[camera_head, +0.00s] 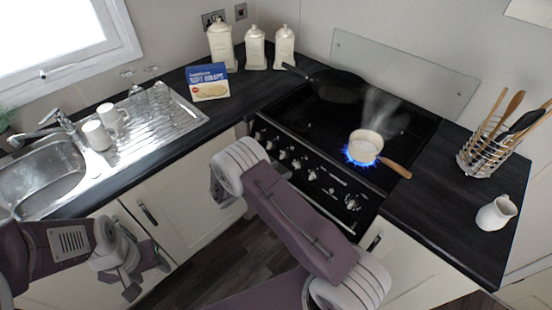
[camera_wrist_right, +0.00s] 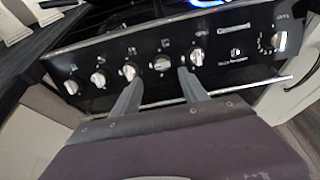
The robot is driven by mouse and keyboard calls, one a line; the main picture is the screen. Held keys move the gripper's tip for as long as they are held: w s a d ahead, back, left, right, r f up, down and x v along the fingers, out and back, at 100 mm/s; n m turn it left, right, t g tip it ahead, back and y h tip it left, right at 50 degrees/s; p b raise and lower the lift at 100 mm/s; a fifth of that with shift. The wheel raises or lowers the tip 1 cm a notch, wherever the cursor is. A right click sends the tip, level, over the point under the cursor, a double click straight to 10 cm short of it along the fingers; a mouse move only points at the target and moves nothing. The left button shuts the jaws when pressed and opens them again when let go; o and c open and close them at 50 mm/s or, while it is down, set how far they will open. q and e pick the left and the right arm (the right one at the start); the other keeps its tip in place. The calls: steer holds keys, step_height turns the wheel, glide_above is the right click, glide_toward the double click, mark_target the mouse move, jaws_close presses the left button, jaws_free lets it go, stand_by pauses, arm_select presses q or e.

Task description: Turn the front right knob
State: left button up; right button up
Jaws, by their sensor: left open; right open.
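The black stove (camera_head: 315,118) has a front panel with a row of several silver knobs, including the one at the far right end (camera_head: 352,203). A small pan (camera_head: 366,143) steams over a blue flame on the front right burner. In the right wrist view, my right gripper (camera_wrist_right: 160,75) is open and points at the panel. One knob (camera_wrist_right: 162,63) shows between its fingertips and another knob (camera_wrist_right: 196,54) is just beside the right fingertip; contact cannot be told. My right arm hides this gripper in the head view. My left gripper (camera_head: 148,272) is open and empty, low by the sink cabinets.
A dark frying pan (camera_head: 336,88) sits on the back of the stove. The small pan's wooden handle (camera_head: 396,168) reaches over the right counter. A utensil rack (camera_head: 482,158) and white jug (camera_head: 495,213) stand there. An oven handle (camera_wrist_right: 215,92) runs below the knobs.

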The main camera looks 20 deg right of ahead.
mark_target(295, 166)
steer(key=p+x, duration=0.1)
steer(key=x, duration=0.7)
steer(key=shift+d+f, duration=0.2)
steer(key=shift+d, duration=0.15)
jaws_close()
